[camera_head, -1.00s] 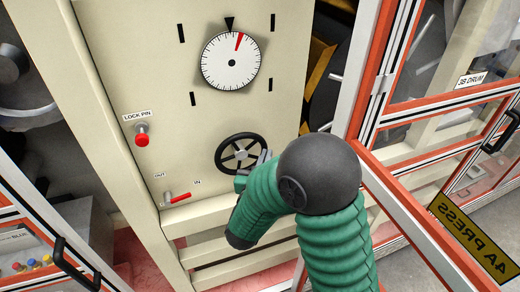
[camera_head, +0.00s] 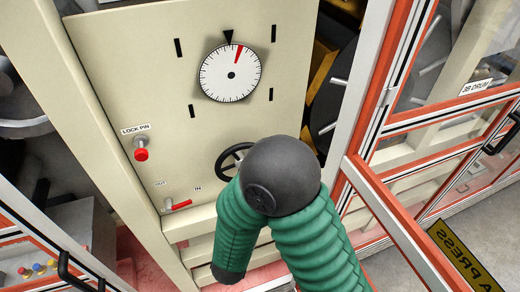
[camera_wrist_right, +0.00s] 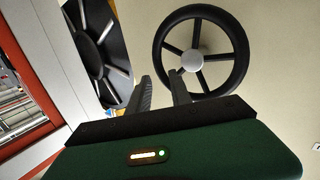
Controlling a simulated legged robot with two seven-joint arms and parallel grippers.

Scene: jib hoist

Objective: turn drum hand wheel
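The black drum hand wheel (camera_head: 236,154) is on the cream panel, with its lower part hidden behind my right arm. In the right wrist view the wheel (camera_wrist_right: 191,61) shows whole, with a grey hub and several spokes. My right gripper (camera_wrist_right: 160,76) is open, with a clear gap between its dark fingers. Its right finger overlaps the wheel's lower left part in that view, and its left finger lies outside the rim. I cannot tell whether it touches the wheel. The head view hides this gripper behind the green arm. My left gripper is not in view.
A white dial (camera_head: 230,72) with a red mark sits above the wheel. A red lock pin knob (camera_head: 141,154) and a red-handled lever (camera_head: 177,205) are to its left. An orange-edged door frame (camera_head: 400,222) stands close on the right.

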